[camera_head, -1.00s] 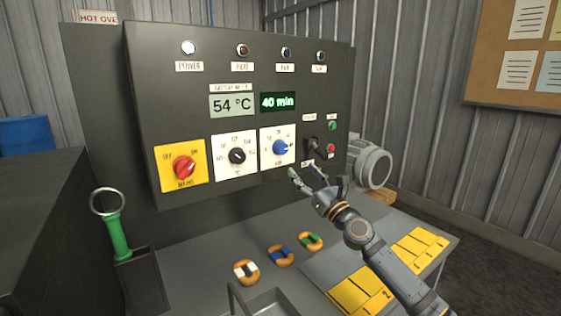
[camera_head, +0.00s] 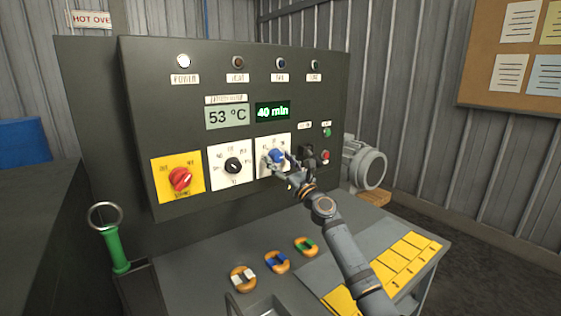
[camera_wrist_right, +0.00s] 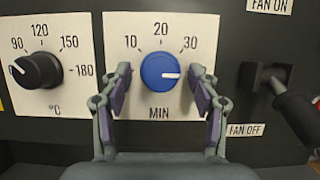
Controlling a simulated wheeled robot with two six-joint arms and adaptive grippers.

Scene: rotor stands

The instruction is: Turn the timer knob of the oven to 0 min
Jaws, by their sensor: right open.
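The timer knob (camera_head: 277,155) is round and blue on a white dial plate marked MIN. In the right wrist view the knob (camera_wrist_right: 160,72) has a white pointer directed to the right, past the 30 mark. The green timer display (camera_head: 273,111) reads 40 min. My right gripper (camera_head: 279,165) is at the knob and partly covers it in the head view. In the right wrist view its open fingers (camera_wrist_right: 160,80) stand on both sides of the knob, with small gaps visible. My left gripper is not in view.
The black temperature knob (camera_wrist_right: 38,71) is left of the timer. The fan lever (camera_wrist_right: 290,105) sticks out close on the right. The red mains knob (camera_head: 180,179) is further left. Several ringed pieces, including a green one (camera_head: 307,246), lie on the table below.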

